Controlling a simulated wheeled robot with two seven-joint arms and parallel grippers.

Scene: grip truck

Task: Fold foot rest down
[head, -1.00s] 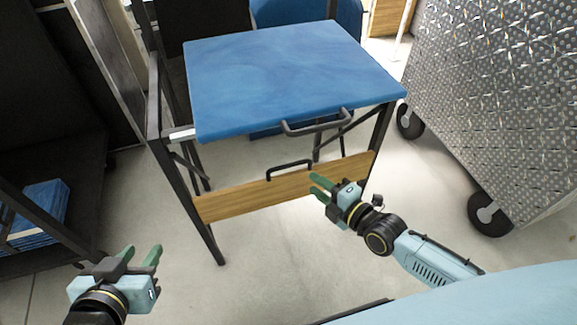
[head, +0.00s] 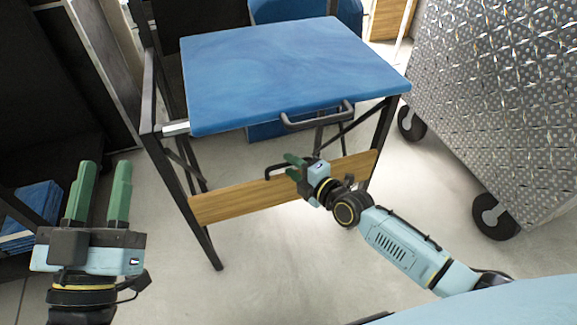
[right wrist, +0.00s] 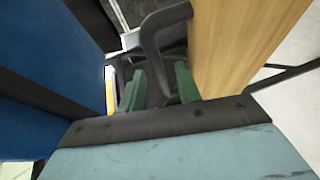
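The foot rest is a wooden board (head: 235,201) hanging upright and slightly tilted across the chair's front legs, with a black bar handle (head: 279,169) on its top edge. My right gripper (head: 292,166) is at the right part of this handle. In the right wrist view the board (right wrist: 245,35) is at the right, and the handle (right wrist: 152,48) runs down between the green fingers of the gripper (right wrist: 158,88). The fingers look apart; contact cannot be told. My left gripper (head: 98,185) is open and empty at the far left, away from the chair.
The chair's blue seat (head: 290,75) with its own black handle (head: 318,118) overhangs the board. A metal diamond-plate cart (head: 500,100) on wheels stands at the right. A dark shelf with folded blue cloth (head: 32,218) is at the left. Floor in front is clear.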

